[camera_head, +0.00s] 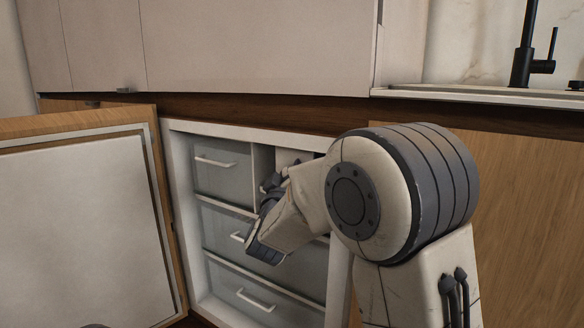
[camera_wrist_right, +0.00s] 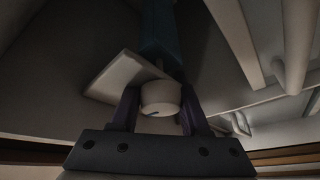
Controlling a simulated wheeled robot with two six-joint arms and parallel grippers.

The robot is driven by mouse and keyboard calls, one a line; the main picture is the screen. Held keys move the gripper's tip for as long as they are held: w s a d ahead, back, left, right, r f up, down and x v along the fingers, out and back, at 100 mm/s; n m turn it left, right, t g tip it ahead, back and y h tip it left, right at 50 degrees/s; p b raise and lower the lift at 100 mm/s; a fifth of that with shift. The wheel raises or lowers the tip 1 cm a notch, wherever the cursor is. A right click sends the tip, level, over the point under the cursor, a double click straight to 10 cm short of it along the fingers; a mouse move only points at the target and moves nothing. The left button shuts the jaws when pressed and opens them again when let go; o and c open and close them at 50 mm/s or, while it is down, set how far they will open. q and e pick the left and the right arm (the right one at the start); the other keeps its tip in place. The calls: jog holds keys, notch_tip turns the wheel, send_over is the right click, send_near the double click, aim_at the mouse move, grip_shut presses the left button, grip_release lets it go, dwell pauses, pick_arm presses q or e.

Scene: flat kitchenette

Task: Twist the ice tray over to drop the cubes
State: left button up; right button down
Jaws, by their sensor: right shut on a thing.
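My right gripper (camera_wrist_right: 159,104) is shut on a white round knob (camera_wrist_right: 160,90) in the right wrist view, with one dark finger on each side of it. A pale flat plate (camera_wrist_right: 112,76) sits right behind the knob, tilted in the picture. A dark blue-teal part (camera_wrist_right: 158,35) extends beyond the knob and may be the ice tray. No cubes can be made out. In the head view my right arm reaches into the upper right of the open freezer (camera_head: 180,190), and its wrist hides most of that compartment. My left gripper is not in view.
The freezer door (camera_head: 75,225) stands open on the left. Grey drawers with white handles are shut: an upper left one (camera_head: 222,181), a middle one (camera_head: 222,228) and a lower one (camera_head: 230,287). A counter with a black tap (camera_head: 524,55) is above right.

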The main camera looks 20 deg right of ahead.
jog(key=shift+f, duration=0.15)
jog(key=shift+s+d+f+n+g+h+b, duration=0.2)
jog(key=shift+n+g+h+b, duration=1.65)
jog(key=shift+n, duration=4.05)
jog(key=shift+s+d+r+n+g+h+b, duration=0.1)
jog(key=shift+s+d+n+g+h+b, duration=0.4)
jog(key=shift+n+g, duration=4)
jog(key=shift+s+d+f+n+g+h+b, duration=0.25)
jog(key=shift+n+g+h+b, duration=1)
jog(key=shift+n, duration=6.05)
jog(key=shift+s+a+r+m, duration=0.1)
jog(key=shift+s+r+m, duration=0.05)
jog(key=shift+m, duration=0.25)
jog(key=shift+c, duration=2.1)
grip_release()
jog(key=shift+a, duration=0.1)
